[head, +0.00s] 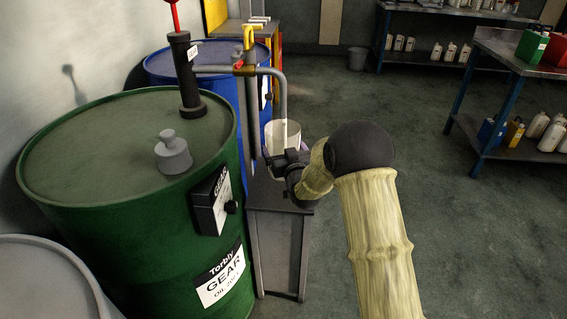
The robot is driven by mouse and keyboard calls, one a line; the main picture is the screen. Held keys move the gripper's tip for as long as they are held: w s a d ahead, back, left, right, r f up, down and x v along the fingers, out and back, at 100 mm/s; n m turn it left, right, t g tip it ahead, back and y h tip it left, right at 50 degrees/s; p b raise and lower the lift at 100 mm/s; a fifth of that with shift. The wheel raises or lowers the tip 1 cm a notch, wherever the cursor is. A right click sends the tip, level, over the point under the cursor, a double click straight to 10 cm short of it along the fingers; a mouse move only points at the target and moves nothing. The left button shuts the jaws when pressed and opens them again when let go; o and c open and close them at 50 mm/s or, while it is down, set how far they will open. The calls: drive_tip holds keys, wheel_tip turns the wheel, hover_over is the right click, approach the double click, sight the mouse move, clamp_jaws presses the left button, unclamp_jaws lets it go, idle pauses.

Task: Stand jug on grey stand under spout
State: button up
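The jug (283,134) is a pale, whitish vessel seen at the end of my arm, above the grey stand. My gripper (284,160) is at its near side; my wrist hides much of it, and I cannot tell if the fingers are closed on it. The grey stand (276,245) is a narrow table beside the green drum. The spout (284,100) is a grey pipe that runs right from the pump and bends down, its lower end at the jug's mouth in this view. I cannot see whether the jug's base touches the stand.
The green gear oil drum (95,150) carries a black hand pump (186,75) and stands left of the stand. A blue drum (165,68) is behind it. Workbenches with bottles (500,45) are at the right. The floor (400,110) between is clear.

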drive_tip(key=shift+f+b, duration=0.5)
drive_tip(key=shift+f, duration=1.3)
drive_tip(key=shift+f, duration=0.1)
drive_tip(key=o, duration=0.7)
drive_tip(key=p+v, duration=0.1)
drive_tip(key=v, duration=1.1)
drive_tip(key=shift+d, duration=0.15)
